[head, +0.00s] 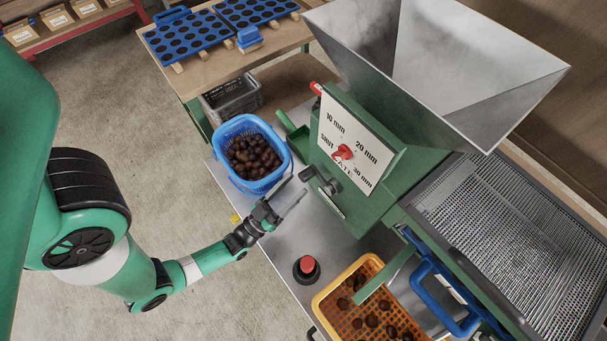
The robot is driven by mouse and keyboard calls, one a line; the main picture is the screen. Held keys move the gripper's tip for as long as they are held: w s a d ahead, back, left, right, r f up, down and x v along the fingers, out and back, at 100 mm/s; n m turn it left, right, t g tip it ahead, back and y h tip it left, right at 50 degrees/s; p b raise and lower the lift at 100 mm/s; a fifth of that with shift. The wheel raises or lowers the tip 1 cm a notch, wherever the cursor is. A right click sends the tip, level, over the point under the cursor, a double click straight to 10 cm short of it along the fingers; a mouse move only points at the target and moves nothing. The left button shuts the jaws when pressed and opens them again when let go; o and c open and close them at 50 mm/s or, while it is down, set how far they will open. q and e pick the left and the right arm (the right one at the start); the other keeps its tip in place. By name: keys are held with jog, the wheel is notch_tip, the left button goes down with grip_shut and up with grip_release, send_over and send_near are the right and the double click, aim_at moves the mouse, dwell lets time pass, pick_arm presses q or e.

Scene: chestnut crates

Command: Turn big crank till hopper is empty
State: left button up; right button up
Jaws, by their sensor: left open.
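The grey metal hopper (475,55) sits on top of the green machine at the upper right. I see bare sloping walls and no chestnuts inside, but its bottom is not fully in view. I cannot tell for sure which part is the big crank; a red grip (316,88) sticks out behind the dial plate, and a dark round fitting (329,187) is on the machine's lower front. My left gripper (291,198) is open and empty, between the blue basket and the machine, apart from the fitting. My right gripper is not in view.
A blue basket (228,128) of chestnuts stands left of the machine. A red-topped button (307,266) and an orange crate (322,300) with several chestnuts are in front. The dial plate (350,130) has a red knob. A mesh tray (500,215) is at right.

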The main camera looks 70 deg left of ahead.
aim_at(301, 180)
pick_arm(q)
jog(key=x, duration=0.4)
jog(key=shift+w+a+r, duration=0.1)
jog(key=shift+w+a, duration=0.1)
jog(key=shift+w, duration=0.05)
jog(key=shift+c, duration=0.3)
grip_shut()
dwell(0.9)
